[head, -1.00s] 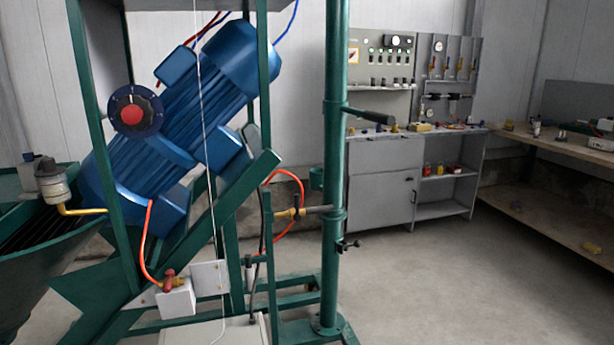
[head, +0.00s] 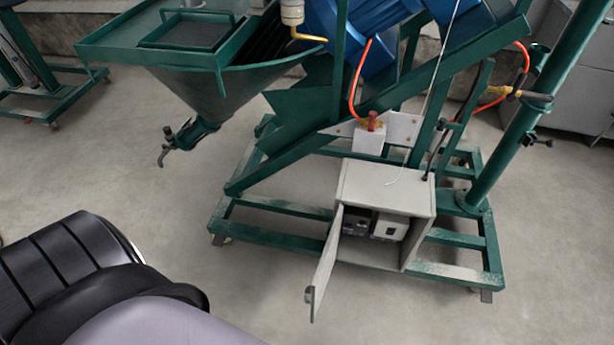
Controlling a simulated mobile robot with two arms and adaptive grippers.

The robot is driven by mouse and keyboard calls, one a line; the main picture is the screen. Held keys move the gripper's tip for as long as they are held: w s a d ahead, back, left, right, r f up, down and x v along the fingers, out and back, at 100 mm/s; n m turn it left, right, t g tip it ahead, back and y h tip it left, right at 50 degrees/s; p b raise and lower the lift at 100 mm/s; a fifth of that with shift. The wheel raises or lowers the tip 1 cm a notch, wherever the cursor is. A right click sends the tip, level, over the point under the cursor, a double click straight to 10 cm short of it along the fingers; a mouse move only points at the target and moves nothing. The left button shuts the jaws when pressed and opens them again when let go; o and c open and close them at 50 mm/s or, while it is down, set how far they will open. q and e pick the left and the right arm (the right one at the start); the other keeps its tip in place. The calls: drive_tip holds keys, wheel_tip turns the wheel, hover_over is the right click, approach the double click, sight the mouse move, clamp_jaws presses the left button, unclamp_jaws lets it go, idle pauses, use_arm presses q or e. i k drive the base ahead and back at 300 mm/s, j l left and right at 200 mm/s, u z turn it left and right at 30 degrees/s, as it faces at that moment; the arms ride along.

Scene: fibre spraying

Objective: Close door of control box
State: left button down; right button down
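The control box (head: 385,187) is a light grey cabinet on the green machine frame, low in the middle of the head view. Its door (head: 326,262) stands open, hinged at the box's left front edge and swung toward me. A small dark latch (head: 309,294) shows at the door's free edge. Electrical parts (head: 388,226) are visible inside the open box. Dark and grey rounded parts of my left arm fill the lower left corner, apart from the door. Neither gripper shows in the head view.
The green base frame (head: 270,212) surrounds the box. A green hopper (head: 205,85) with a spout hangs to the left, a green post (head: 535,100) stands at right, and a blue motor (head: 370,25) is above. The concrete floor (head: 240,285) before the frame is clear.

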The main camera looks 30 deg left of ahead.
sight(320, 267)
drive_tip(key=k+j+z, duration=0.1)
drive_tip(key=j, duration=0.3)
drive_tip(key=k+j, duration=0.1)
drive_tip(key=j, duration=0.35)
drive_tip(key=k+j+z, duration=0.15)
drive_tip(key=j, duration=0.25)
drive_tip(key=k+j, duration=0.1)
drive_tip(key=j, duration=0.35)
drive_tip(key=i+z, duration=0.05)
